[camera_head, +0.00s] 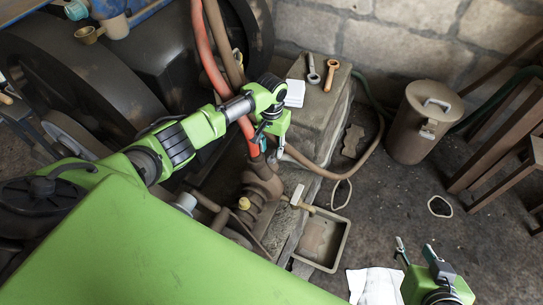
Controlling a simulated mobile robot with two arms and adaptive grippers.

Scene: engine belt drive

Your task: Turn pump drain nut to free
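The rusty brown pump body (262,184) stands low in the middle, below the end of the red hose (216,72). A small brass-coloured fitting (244,203) shows on its left side; I cannot tell whether this is the drain nut. My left gripper (269,143) points down just above the pump, in front of the hose's lower end. Its fingers look apart, with nothing clearly between them. My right gripper (414,248) is at the bottom right, open and empty, well away from the pump.
A lidded can (414,128) stands at right.

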